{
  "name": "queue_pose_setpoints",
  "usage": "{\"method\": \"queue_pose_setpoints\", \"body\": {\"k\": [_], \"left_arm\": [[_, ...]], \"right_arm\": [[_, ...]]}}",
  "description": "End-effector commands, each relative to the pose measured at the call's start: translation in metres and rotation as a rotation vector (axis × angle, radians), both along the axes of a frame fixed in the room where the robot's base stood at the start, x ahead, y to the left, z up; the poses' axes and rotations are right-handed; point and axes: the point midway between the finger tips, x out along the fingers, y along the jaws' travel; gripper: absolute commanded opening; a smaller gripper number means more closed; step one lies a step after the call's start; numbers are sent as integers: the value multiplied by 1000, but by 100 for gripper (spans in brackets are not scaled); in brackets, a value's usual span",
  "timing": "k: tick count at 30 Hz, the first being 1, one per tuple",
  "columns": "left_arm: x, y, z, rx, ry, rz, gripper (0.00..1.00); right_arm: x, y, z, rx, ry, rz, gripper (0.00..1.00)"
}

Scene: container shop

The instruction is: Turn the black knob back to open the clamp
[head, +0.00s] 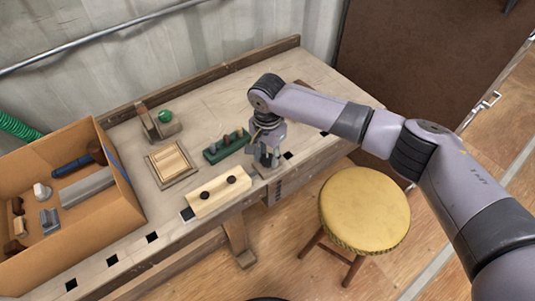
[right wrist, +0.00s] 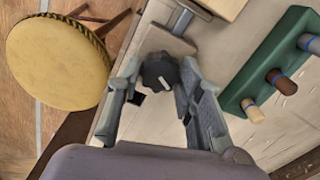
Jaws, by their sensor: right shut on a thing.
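The black knob (right wrist: 160,70) with a white mark on its face sits between the two fingers of my right gripper (right wrist: 158,82) in the right wrist view. The fingers are shut on its sides. A grey metal bar of the clamp (right wrist: 182,21) runs up from a pale wooden block behind the knob. In the head view my right gripper (head: 266,158) points down at the front edge of the bench and hides the knob and most of the clamp. My left gripper is not in view.
Beside the gripper are a green peg block (head: 227,146) and a pale wooden piece (head: 208,206) with two black knobs. A wooden tray (head: 190,177) and a cardboard box (head: 125,192) of tools are further left. A yellow stool (head: 364,210) stands before the workbench (head: 225,100).

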Motion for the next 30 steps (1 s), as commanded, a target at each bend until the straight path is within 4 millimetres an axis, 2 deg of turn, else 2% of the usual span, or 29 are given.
{"method": "queue_pose_setpoints", "body": {"k": [5,13,24,30], "left_arm": [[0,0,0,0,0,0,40],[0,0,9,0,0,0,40],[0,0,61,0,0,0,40],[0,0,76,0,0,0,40]], "right_arm": [[0,0,0,1,-1,0,6],[0,0,3,1,0,23,6],[-2,1,7,2,6,239,6],[-2,0,3,1,5,428,6]]}}
